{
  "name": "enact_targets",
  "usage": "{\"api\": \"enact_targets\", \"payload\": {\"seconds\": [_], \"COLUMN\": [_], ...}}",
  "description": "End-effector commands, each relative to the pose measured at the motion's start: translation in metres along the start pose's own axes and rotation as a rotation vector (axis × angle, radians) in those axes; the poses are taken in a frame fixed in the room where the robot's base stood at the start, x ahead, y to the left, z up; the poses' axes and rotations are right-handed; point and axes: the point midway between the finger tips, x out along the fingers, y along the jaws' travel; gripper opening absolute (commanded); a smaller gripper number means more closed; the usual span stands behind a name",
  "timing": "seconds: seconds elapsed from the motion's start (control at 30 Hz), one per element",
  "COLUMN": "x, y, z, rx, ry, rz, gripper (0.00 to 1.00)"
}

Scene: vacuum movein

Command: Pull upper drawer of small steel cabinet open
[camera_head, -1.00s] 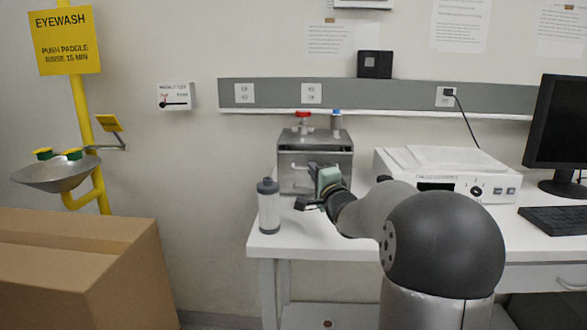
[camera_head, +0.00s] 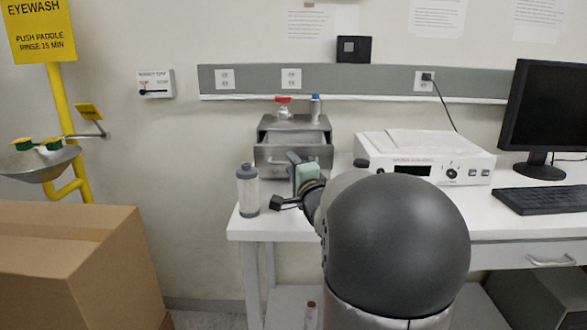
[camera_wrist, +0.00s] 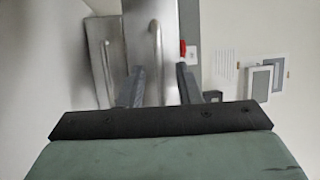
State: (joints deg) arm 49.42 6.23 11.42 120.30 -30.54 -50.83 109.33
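The small steel cabinet (camera_head: 266,182) stands on the white bench. Its upper drawer (camera_head: 276,157) is pulled out toward me, with its hollow inside showing below the cabinet top. In the wrist view the upper drawer's front (camera_wrist: 138,35) and its bar handle (camera_wrist: 157,50) show ahead of my fingers. The lower drawer (camera_wrist: 101,45) sits farther back on the left. My gripper (camera_wrist: 158,80) is open, its two fingers apart with the handle lined up between them but seemingly beyond the tips. In the head view my gripper (camera_head: 288,182) is in front of the cabinet.
A grey-capped filter bottle (camera_head: 248,190) stands left of my gripper, close to it. A white instrument (camera_head: 440,165) with papers on top is at the right, then a monitor (camera_head: 545,110) and keyboard (camera_head: 540,198). A cardboard box (camera_head: 70,265) stands at lower left.

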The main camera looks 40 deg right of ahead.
Motion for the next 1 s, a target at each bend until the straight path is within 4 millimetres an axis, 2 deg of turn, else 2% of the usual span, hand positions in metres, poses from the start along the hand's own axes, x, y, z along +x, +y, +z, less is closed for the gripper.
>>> {"api": "enact_targets", "payload": {"seconds": [0.13,0.23,0.7,0.83,1.0], "x": [-0.007,-0.022,-0.133,-0.155,-0.171], "y": [0.0,-0.001,-0.001,-0.001,0.0], "z": [0.0,0.0,0.0,0.0,0.0], "rx": [-0.001,0.0,-0.001,0.0,0.0], "ry": [0.001,0.002,0.002,0.001,0.001], "rz": [0.001,0.0,0.0,-0.001,0.0], "gripper": [0.31,0.31,0.31,0.31,0.31]}}
